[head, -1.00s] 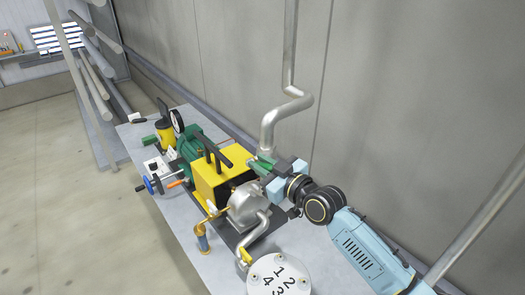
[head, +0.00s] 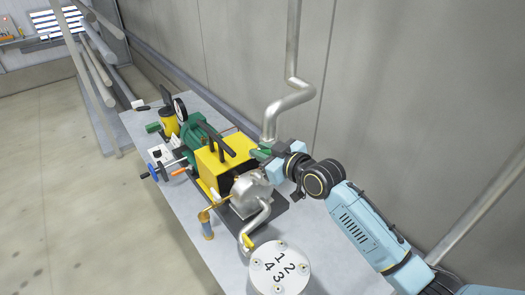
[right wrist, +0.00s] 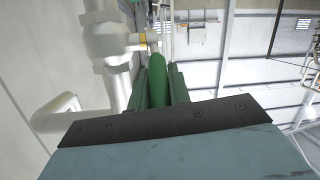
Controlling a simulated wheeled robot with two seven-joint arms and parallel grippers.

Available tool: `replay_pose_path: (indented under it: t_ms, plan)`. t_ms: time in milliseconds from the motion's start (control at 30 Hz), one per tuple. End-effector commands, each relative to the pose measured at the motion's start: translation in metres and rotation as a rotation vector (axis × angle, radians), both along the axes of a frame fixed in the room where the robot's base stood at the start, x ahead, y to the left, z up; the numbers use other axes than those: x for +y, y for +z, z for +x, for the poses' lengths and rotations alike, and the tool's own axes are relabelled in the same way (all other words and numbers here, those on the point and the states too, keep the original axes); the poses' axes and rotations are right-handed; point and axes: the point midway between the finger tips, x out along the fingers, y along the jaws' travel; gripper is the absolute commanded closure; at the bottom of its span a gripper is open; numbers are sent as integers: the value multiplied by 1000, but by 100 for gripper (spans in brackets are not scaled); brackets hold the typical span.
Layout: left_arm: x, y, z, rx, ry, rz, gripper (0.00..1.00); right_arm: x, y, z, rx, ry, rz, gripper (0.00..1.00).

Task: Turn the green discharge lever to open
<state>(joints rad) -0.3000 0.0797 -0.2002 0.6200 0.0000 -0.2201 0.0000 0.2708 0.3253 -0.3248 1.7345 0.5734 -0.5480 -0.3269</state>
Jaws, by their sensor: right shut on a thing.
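The green discharge lever (right wrist: 158,82) shows in the right wrist view between the two dark green fingers of my right gripper (right wrist: 161,85). Its far end meets a pale valve body (right wrist: 103,40) on a pipe. In the head view my right gripper (head: 262,153) is at the back of the yellow pump housing, beside the grey pipe. It is shut on the lever, which its fingers mostly hide there. The left gripper is in neither view now.
The yellow housing (head: 209,168) with black handles stands on the grey bench (head: 193,232). A grey pipe (head: 290,103) rises behind it along the wall. A white numbered drum (head: 279,269) stands in front. Green machinery (head: 192,138) is further left.

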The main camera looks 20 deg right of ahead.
Motion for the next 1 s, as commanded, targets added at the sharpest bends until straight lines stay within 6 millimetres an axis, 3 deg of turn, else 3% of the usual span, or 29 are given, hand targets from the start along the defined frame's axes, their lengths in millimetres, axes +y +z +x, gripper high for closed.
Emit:
replay_pose_path:
  t_ms: [67, 100, 267, 667, 1000]
  plan:
    - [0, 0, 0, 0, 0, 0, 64, 0, -1, 0, 2, 0, -1, 100]
    - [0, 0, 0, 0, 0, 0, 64, 0, -1, 0, 2, 0, -1, 78]
    - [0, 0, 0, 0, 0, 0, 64, 0, -1, 0, 1, 0, 0, 59]
    - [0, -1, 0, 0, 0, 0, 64, -4, 1, -7, -1, -1, -1, 59]
    - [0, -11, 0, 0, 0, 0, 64, -31, 13, -61, 0, 0, -5, 59]
